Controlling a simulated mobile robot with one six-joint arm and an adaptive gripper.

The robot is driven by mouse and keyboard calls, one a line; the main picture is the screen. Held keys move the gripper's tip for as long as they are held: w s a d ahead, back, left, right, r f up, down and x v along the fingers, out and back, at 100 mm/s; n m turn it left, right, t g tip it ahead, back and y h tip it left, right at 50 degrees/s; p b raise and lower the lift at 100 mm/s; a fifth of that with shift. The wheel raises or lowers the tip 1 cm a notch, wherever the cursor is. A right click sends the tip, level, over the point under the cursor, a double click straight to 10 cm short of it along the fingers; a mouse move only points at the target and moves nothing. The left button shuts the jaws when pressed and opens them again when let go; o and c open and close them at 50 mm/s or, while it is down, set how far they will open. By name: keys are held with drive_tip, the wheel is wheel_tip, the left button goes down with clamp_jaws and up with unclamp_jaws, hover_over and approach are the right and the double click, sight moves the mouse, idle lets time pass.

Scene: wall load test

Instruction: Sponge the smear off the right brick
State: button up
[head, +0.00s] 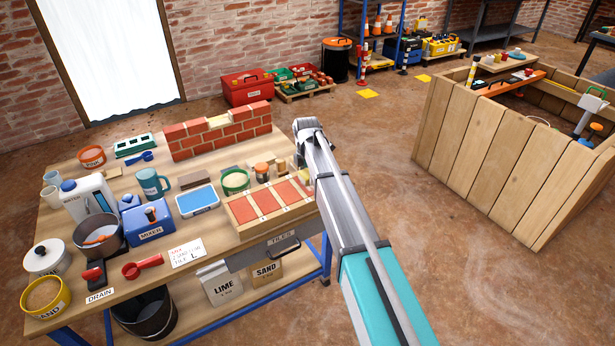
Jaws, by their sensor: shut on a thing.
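The low red brick wall (222,135) stands at the back of the workbench. Its top course has a gap with a pale mortar patch (218,122) between the left brick (187,130) and the right brick (256,109). I cannot make out the smear on the right brick at this size. My gripper (302,163) hangs at the end of my arm, right of the wall and apart from it, over the bench's right edge. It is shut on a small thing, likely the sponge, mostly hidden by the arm.
A tray of red tiles (270,200), a green-rimmed tub (235,182), a blue-rimmed tray (198,202) and a teal mug (152,184) stand in front of the wall. The bench's left holds a mixer (150,222) and pots. Open floor lies right of the bench.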

sight(312, 187)
drive_tip(key=shift+w, duration=0.15)
drive_tip(key=shift+w+a, duration=0.45)
drive_tip(key=shift+w, duration=0.2)
drive_tip(key=shift+w+a, duration=0.45)
drive_tip(key=shift+w, duration=0.15)
drive_tip(key=shift+s, duration=0.15)
drive_tip(key=shift+s+d, duration=0.45)
drive_tip(key=shift+s, duration=0.2)
drive_tip(key=shift+s+d, duration=0.45)
drive_tip(key=shift+s, duration=0.15)
drive_tip(key=shift+s, duration=0.1)
drive_tip(key=shift+s+d+f, duration=0.1)
drive_tip(key=shift+s+d, duration=0.4)
drive_tip(key=shift+s, duration=0.15)
drive_tip(key=shift+s+d, duration=0.45)
drive_tip(key=shift+s, duration=0.2)
drive_tip(key=shift+s+d, duration=0.45)
drive_tip(key=shift+s, duration=0.2)
drive_tip(key=shift+s+d, duration=0.45)
drive_tip(key=shift+s, duration=0.15)
